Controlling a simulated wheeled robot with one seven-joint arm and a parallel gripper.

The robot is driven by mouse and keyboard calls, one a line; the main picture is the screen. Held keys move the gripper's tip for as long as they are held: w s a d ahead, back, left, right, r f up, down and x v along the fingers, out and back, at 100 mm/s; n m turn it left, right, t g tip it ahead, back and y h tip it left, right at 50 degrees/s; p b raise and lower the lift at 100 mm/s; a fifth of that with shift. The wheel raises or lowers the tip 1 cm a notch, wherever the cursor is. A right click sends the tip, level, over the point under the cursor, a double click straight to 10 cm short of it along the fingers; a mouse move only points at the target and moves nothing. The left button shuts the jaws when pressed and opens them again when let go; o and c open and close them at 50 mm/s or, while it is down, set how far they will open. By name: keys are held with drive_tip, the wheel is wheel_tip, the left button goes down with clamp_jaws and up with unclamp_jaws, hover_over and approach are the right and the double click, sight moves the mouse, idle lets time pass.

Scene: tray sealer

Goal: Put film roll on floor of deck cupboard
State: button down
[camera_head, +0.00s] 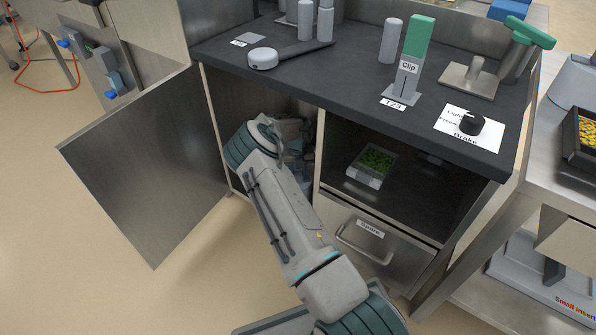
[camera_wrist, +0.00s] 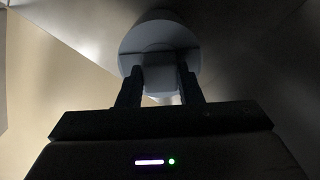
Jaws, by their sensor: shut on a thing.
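The deck cupboard is the left bay under the dark deck, and its metal door (camera_head: 145,180) stands open to the left. My arm reaches into this bay, and my gripper's fingertips are hidden there in the head view. In the wrist view my gripper (camera_wrist: 161,78) is shut on a grey, round-ended thing, apparently the film roll (camera_wrist: 158,35). The roll sits just beyond the two dark fingers. The cupboard floor is mostly hidden behind my arm, and I cannot tell whether the roll touches it.
The right bay holds a tray of green pieces (camera_head: 371,165) above a drawer (camera_head: 362,232).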

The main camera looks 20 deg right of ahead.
drive_tip(key=shift+f+b, duration=0.4)
drive_tip(key=shift+f, duration=0.15)
idle(0.4)
drive_tip(key=c, duration=0.9)
unclamp_jaws()
